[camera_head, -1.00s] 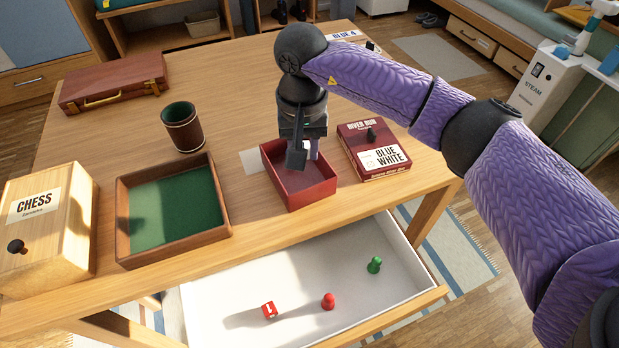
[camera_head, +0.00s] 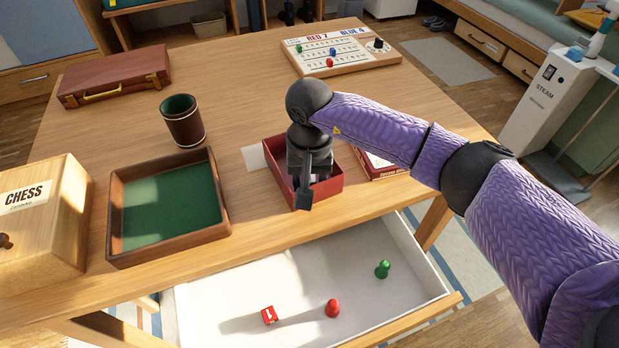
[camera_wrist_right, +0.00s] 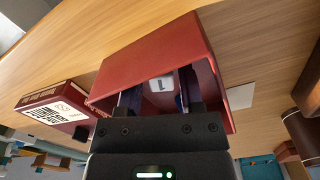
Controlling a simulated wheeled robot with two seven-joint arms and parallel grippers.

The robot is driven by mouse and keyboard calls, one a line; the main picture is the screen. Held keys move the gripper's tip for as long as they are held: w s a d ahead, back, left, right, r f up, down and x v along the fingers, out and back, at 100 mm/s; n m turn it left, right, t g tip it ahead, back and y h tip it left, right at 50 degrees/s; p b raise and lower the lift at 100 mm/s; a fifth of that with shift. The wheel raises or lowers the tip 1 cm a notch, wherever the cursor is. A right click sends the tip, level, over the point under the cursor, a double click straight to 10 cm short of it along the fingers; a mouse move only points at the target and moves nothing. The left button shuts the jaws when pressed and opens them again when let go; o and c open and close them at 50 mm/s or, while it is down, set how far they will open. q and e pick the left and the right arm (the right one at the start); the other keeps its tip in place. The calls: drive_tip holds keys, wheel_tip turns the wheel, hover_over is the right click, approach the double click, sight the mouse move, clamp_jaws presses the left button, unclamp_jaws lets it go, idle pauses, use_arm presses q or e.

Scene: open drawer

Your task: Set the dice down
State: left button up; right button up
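My right gripper (camera_head: 304,190) points down over the front of a red open box (camera_head: 331,188) on the table. In the right wrist view the gripper (camera_wrist_right: 160,98) has its two fingers apart, reaching into the box's opening (camera_wrist_right: 160,45). A white die (camera_wrist_right: 161,82) with a dark mark shows inside the box, in the gap between the fingers; no finger visibly presses on it. A red die (camera_head: 269,315) with a white mark lies in the open white drawer (camera_head: 400,285). My left gripper is not in view.
A green-lined wooden tray (camera_head: 165,212), a brown cup (camera_head: 183,122) and a chess box (camera_head: 45,225) stand to the left. A game box (camera_head: 380,168) is right of the red box. A scoreboard (camera_head: 342,60) lies behind. Red (camera_head: 332,308) and green (camera_head: 382,269) pawns stand in the drawer.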

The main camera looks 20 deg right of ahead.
drive_tip(key=shift+r, duration=0.1)
wheel_tip(320, 180, up, 12)
drive_tip(key=p, duration=0.4)
drive_tip(key=shift+r, duration=0.1)
